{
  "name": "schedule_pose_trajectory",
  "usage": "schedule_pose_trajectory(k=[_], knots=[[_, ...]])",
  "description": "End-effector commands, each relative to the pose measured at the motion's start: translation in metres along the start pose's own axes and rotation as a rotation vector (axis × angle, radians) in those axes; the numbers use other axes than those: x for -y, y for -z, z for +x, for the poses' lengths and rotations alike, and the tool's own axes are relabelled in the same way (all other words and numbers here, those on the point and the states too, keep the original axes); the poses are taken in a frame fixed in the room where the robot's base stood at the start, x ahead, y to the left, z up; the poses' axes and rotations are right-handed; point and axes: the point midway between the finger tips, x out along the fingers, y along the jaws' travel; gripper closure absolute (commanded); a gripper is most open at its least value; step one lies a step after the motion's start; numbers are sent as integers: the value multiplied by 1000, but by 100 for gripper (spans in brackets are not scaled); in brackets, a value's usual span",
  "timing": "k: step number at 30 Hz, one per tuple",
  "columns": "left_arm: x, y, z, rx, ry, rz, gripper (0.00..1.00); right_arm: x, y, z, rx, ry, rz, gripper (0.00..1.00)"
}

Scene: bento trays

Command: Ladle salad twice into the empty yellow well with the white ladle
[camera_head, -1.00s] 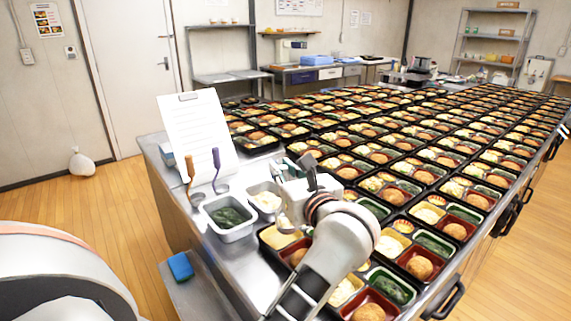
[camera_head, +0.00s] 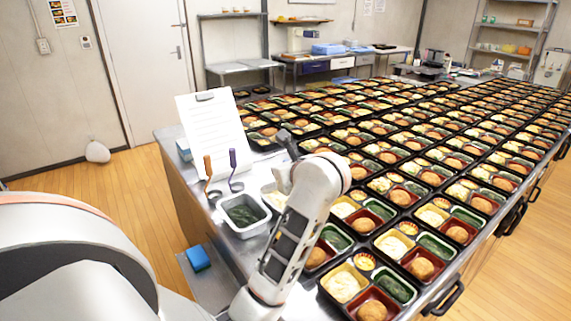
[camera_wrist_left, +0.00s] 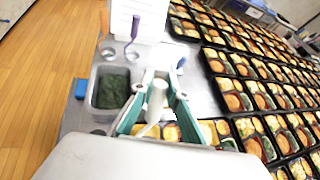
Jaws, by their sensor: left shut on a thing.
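My left gripper (camera_wrist_left: 161,80) is shut on the upright white handle of the white ladle (camera_wrist_left: 157,95), between teal fingers in the left wrist view. The ladle's bowl is hidden. In the head view my arm hides most of the gripper. A tub of pale salad (camera_head: 273,197) stands just left of my arm, partly covered by it; it also shows behind the gripper in the left wrist view (camera_wrist_left: 172,52). A yellow well (camera_wrist_left: 146,131) shows between the fingers, partly hidden, so I cannot tell its contents. My right gripper is not in view.
A metal tub of dark greens (camera_head: 243,214) stands left of the salad, near orange and purple ladle handles and a clipboard (camera_head: 213,124). Filled bento trays (camera_head: 430,245) cover the counter to the right. A blue sponge (camera_head: 198,258) lies on a low shelf.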

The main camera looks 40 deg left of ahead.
Motion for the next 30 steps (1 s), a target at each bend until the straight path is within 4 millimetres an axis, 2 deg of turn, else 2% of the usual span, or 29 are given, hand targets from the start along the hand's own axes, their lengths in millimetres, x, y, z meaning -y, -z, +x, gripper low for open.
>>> schedule_pose_trajectory(k=[8, 21, 30], knots=[[-6, 1, 21, -130, -2, -35, 100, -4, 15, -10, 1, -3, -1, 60], [-15, 10, 56, -337, -1, -94, 100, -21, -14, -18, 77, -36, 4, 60], [-20, 19, 77, -474, 1, -130, 100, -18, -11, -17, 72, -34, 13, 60]])
